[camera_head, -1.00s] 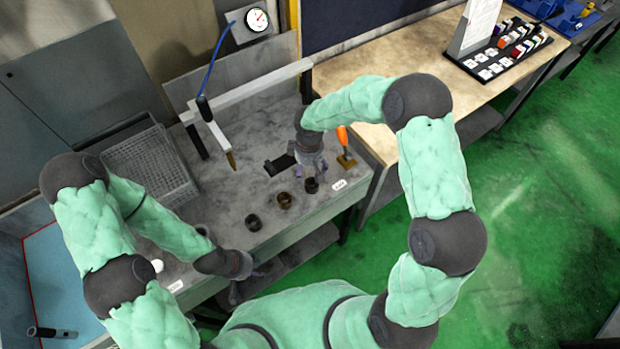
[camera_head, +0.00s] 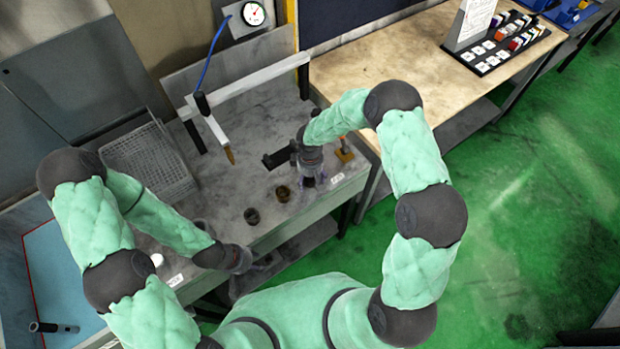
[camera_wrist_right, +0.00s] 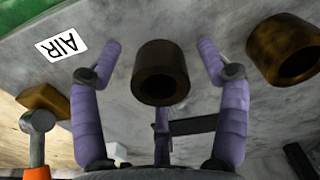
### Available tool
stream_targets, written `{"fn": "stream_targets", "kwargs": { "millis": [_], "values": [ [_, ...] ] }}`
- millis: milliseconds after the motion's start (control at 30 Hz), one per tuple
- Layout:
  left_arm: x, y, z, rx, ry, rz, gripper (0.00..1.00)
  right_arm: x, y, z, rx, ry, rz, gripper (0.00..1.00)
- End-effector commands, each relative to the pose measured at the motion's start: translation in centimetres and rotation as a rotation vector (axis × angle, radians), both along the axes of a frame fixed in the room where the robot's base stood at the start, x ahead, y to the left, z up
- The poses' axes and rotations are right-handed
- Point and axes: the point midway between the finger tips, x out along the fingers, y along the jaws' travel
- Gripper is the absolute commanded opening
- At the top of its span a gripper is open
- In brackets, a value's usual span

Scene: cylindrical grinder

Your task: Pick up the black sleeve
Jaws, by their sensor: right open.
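A dark, near-black sleeve (camera_head: 308,182) stands on the grey bench near its front edge, below my right gripper (camera_head: 310,174). In the right wrist view this sleeve (camera_wrist_right: 160,72) looks dark brown-black and hollow. It lies between the spread purple fingers of my right gripper (camera_wrist_right: 159,56), with visible gaps on both sides. The fingers are open and not touching it. A brown sleeve (camera_head: 282,193) and a dark grey sleeve (camera_head: 252,216) stand to its left. My left gripper (camera_head: 243,264) hangs by the bench's front edge; its fingers are unclear.
An orange-handled tool (camera_head: 344,149) stands just right of my right gripper. An AIR label (camera_wrist_right: 62,44) is on the bench edge. A wire basket (camera_head: 150,163) sits at the left.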

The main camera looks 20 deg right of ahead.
Motion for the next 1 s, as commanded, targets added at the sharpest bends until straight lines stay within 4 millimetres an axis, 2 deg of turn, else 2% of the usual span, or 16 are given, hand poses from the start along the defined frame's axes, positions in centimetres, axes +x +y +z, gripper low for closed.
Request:
{"fn": "stream_targets", "kwargs": {
  "millis": [67, 100, 300, 367, 767, 867, 967, 1000],
  "values": [
    [0.0, 0.0, 0.0, 0.000, 0.000, 0.000, 0.40, 0.0, 0.0, 0.0, 0.000, 0.000, 0.000, 0.75],
    [0.0, 0.0, 0.0, 0.000, 0.000, 0.000, 0.40, 0.0, 0.0, 0.0, 0.000, 0.000, 0.000, 0.70],
    [0.0, 0.0, 0.0, 0.000, 0.000, 0.000, 0.40, 0.0, 0.0, 0.0, 0.000, 0.000, 0.000, 0.13],
    [0.0, 0.0, 0.0, 0.000, 0.000, 0.000, 0.40, 0.0, 0.0, 0.0, 0.000, 0.000, 0.000, 0.00],
    [0.0, 0.0, -0.1, 0.000, 0.000, 0.000, 0.40, 0.1, 0.0, 0.7, 0.000, -0.002, -0.001, 0.00],
    [0.0, 0.0, -0.2, 0.000, 0.000, 0.000, 0.40, 0.1, 0.0, 1.6, 0.000, -0.003, -0.001, 0.00],
    [0.0, 0.0, -0.4, 0.000, 0.000, 0.000, 0.40, 0.2, 0.0, 3.4, 0.000, -0.007, -0.001, 0.00],
    [0.0, 0.0, -0.4, 0.000, 0.000, 0.000, 0.40, -0.4, 0.4, 4.0, 0.000, -0.004, 0.003, 0.00]
  ]
}}
